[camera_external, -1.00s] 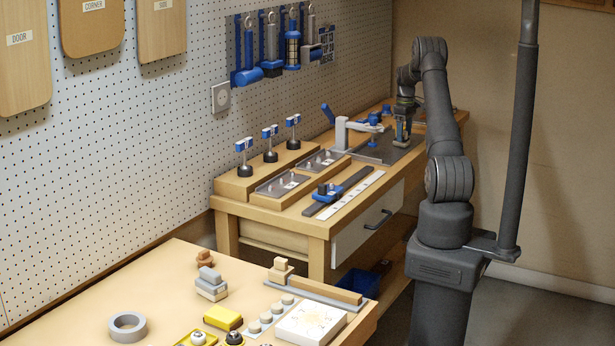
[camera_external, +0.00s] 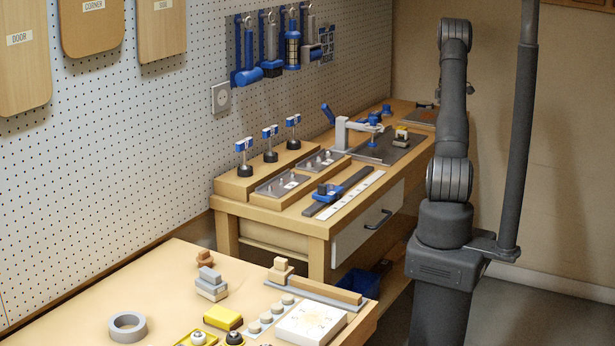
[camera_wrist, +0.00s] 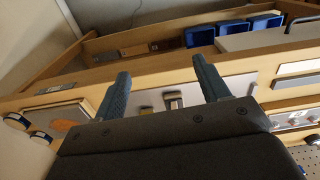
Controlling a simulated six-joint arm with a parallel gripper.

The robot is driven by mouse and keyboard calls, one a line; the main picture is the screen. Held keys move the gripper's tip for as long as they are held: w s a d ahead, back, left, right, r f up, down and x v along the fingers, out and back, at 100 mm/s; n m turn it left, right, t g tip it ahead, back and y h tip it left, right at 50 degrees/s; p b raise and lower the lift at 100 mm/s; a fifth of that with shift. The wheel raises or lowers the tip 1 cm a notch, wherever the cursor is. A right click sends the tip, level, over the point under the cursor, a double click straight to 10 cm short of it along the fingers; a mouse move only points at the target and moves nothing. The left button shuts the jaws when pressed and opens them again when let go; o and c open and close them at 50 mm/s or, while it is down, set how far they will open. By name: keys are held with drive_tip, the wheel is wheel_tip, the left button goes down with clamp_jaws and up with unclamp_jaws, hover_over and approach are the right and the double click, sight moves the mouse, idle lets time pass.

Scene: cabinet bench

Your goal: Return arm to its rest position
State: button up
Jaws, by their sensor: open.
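My arm stands over the far bench in the external view, its upper links now nearly upright. My gripper (camera_wrist: 160,88) shows in the wrist view with its two fingers wide apart and nothing between them. In the external view the gripper is hidden behind or beside the arm links. A small block-like piece (camera_external: 401,138) rests on the dark plate (camera_external: 372,152) on the far bench, apart from the arm. In the wrist view, a small grey piece (camera_wrist: 173,100) shows beyond the gap between the fingers.
The far bench (camera_external: 318,225) carries a blue-handled clamp (camera_external: 342,130), trays and a ruler strip (camera_external: 350,196). The near table (camera_external: 80,310) holds a tape ring (camera_external: 127,327), a yellow block (camera_external: 222,317) and a white box (camera_external: 311,322). Blue bins (camera_wrist: 200,36) show in the wrist view.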

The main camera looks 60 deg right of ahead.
drive_tip(key=s+a+n, duration=0.1)
drive_tip(key=s+a, duration=0.3)
drive_tip(key=s, duration=0.6)
drive_tip(key=s+a+n, duration=0.2)
drive_tip(key=s+a, duration=0.2)
drive_tip(key=s, duration=0.7)
drive_tip(key=s+a+n, duration=0.2)
drive_tip(key=s+a, duration=0.2)
drive_tip(key=s, duration=0.6)
drive_tip(key=shift+s+r, duration=0.25)
drive_tip(key=shift+r, duration=0.15)
